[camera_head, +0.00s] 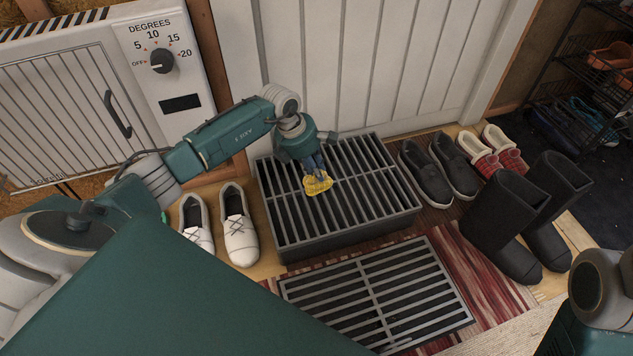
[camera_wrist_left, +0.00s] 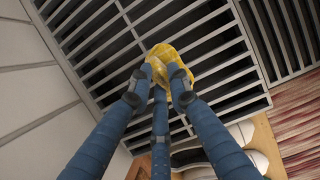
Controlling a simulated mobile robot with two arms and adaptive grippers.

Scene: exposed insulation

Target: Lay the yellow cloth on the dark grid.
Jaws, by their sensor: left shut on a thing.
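The yellow cloth (camera_head: 318,187) is small and bunched at the tips of my left gripper (camera_head: 312,172). The gripper points down and is shut on the cloth; in the left wrist view the cloth (camera_wrist_left: 179,54) shows between and beyond the fingers. Below it is the dark grid (camera_head: 388,200), a slatted top on a raised dark box; the grid (camera_wrist_left: 100,60) also fills much of the left wrist view. The cloth is over the grid's middle in the head view; I cannot tell whether it touches the slats. My right gripper is out of view.
A second, lower slatted grid (camera_head: 377,294) lies in front on a red striped rug (camera_head: 490,285). White shoes (camera_head: 239,228) stand left of the box; dark slip-ons (camera_head: 428,180), red-checked slippers (camera_head: 493,154) and black boots (camera_head: 505,220) stand right. A heater (camera_head: 80,95) and white panelled wall (camera_head: 345,60) are behind.

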